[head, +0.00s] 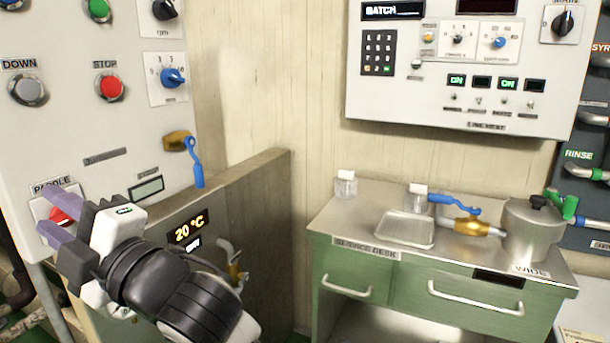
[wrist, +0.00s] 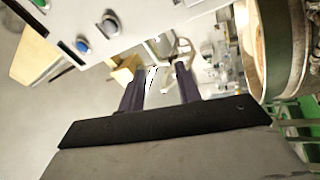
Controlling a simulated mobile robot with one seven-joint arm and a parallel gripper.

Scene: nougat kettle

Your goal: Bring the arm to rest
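My arm reaches in from the bottom left of the head view. My gripper (head: 52,212) is at the left, in front of the white control panel (head: 105,130). Its two fingers are apart, with the red PADDLE knob (head: 62,216) showing between them; I cannot tell whether they touch it. In the wrist view my gripper (wrist: 162,72) has both fingers spread, and nothing is clearly held between them. A pale bracket-like part and a tan block (wrist: 124,72) show beyond the fingertips.
A metal wall with a 20 °C display (head: 188,229) stands right of my arm. A blue-handled valve (head: 194,160) sits above it. The green service desk (head: 345,255) holds jars, a tray (head: 405,228) and a lidded pot (head: 530,230). A round vessel (wrist: 272,45) is at right in the wrist view.

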